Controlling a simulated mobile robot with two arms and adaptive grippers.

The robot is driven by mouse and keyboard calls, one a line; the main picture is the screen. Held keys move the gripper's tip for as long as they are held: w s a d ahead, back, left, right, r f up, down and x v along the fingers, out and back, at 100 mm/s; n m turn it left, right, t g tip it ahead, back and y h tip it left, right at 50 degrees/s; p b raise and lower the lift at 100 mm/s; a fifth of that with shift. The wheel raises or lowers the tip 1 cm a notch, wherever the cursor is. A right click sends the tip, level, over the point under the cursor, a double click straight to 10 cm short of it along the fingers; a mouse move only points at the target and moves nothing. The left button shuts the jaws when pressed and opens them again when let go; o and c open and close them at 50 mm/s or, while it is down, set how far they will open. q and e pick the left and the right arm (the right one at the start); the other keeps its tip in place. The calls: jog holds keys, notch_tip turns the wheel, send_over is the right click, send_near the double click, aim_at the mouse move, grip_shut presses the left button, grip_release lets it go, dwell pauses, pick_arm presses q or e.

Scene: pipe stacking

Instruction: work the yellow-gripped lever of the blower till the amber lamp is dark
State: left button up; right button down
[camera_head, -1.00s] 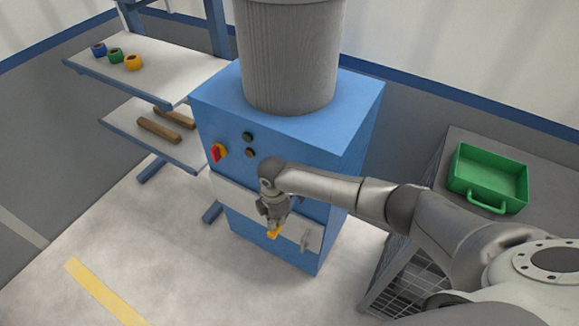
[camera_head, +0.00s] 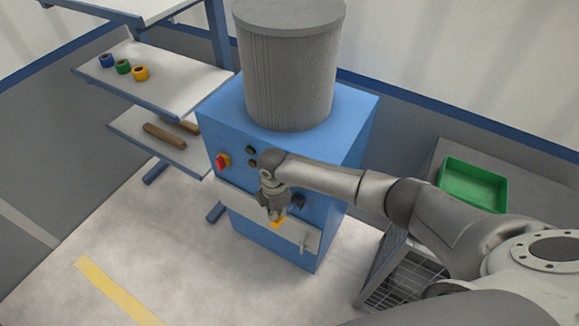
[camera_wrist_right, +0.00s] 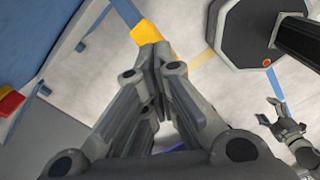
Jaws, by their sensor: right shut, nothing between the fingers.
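The blower is a blue cabinet (camera_head: 335,130) with a grey drum on top. A dark green lamp (camera_head: 251,149) and an amber lamp (camera_head: 252,163) sit on its front; the amber one looks dull brown, with no clear glow. The lever's yellow grip (camera_head: 279,222) shows just below my right gripper (camera_head: 273,219); most of the lever is hidden. In the right wrist view the yellow grip (camera_wrist_right: 146,33) lies at the tips of the shut, empty right fingers (camera_wrist_right: 153,52); I cannot tell contact. My left gripper (camera_wrist_right: 268,112) appears there with fingers apart.
A red rotary switch (camera_head: 222,161) is left of the lamps. A pale panel with a small handle (camera_head: 304,242) crosses the cabinet front. Shelves (camera_head: 185,85) with coloured rings stand left. A green tray (camera_head: 474,184) is on a bench right. The floor in front is clear.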

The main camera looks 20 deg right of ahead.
dwell(0.3)
notch_tip(320, 180, up, 3)
jog(key=p, duration=0.3)
jog(key=shift+w, duration=0.1)
jog(key=shift+r, duration=0.95)
